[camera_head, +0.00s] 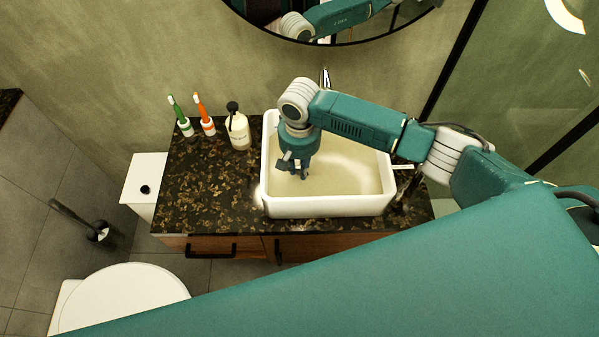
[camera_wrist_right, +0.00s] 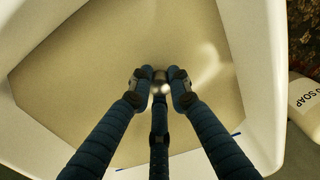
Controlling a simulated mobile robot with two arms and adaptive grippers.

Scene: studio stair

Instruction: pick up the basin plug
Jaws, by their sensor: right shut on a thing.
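The basin plug (camera_wrist_right: 161,88) shows in the right wrist view as a small shiny metal piece between the fingertips; much of it is hidden by them. My right gripper (camera_head: 303,174) reaches down into the white basin (camera_head: 325,207) from above, toward its left side. In the right wrist view its three dark fingers (camera_wrist_right: 160,84) are closed around the plug. I cannot tell whether the plug is clear of the basin floor. My left gripper is not in view.
The basin stands on a dark speckled counter (camera_head: 205,190). A tap (camera_head: 325,77) is behind the basin. A toilet (camera_head: 120,297) is at lower left.

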